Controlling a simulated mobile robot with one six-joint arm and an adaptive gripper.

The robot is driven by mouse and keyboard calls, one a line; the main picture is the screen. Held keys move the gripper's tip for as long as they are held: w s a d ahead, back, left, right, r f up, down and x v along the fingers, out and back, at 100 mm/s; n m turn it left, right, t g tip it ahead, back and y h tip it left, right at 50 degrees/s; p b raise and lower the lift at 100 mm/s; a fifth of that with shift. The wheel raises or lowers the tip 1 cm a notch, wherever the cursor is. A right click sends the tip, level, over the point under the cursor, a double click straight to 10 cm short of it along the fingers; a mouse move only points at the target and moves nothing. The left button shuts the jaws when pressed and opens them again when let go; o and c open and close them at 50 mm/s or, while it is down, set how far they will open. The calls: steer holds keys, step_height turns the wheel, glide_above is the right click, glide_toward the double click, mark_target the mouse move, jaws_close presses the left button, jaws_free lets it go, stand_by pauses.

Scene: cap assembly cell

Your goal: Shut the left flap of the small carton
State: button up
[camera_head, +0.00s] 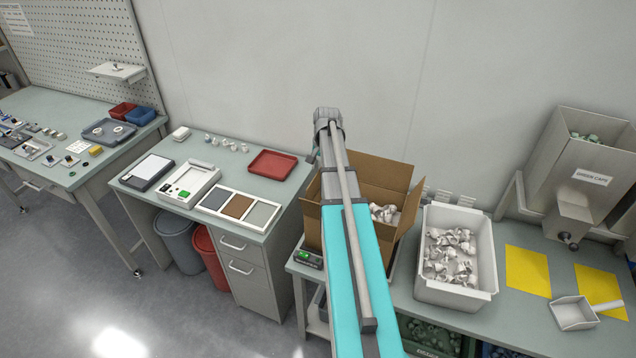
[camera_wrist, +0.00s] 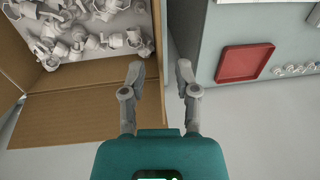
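The small carton (camera_head: 391,211) is an open brown cardboard box holding white parts, partly hidden behind my arm in the head view. Its left flap (camera_head: 311,212) stands up along the left side. In the wrist view the carton fills the left part, with a flap folded outward (camera_wrist: 70,118) at the bottom. A narrow brown strip (camera_wrist: 159,35), apparently the left flap seen nearly edge-on, runs down towards my gripper (camera_wrist: 160,67). My gripper's fingers are apart, one on each side of the strip's line. I cannot tell whether they touch it.
A red tray (camera_head: 272,164) lies on the bench to the left, across a narrow gap. A white bin (camera_head: 456,294) of white parts stands right of the carton. The wall is close behind.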

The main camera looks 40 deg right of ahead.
mark_target(318, 180)
steer(key=shift+w+a+f+b, duration=0.1)
steer(key=shift+w+f+b, duration=0.05)
steer(key=shift+f+b, duration=1.25)
steer(key=shift+w+a+f+b, duration=0.1)
steer(key=shift+w+f+b, duration=0.05)
steer(key=shift+f+b, duration=1.2)
steer(key=shift+f, duration=0.1)
jaws_close()
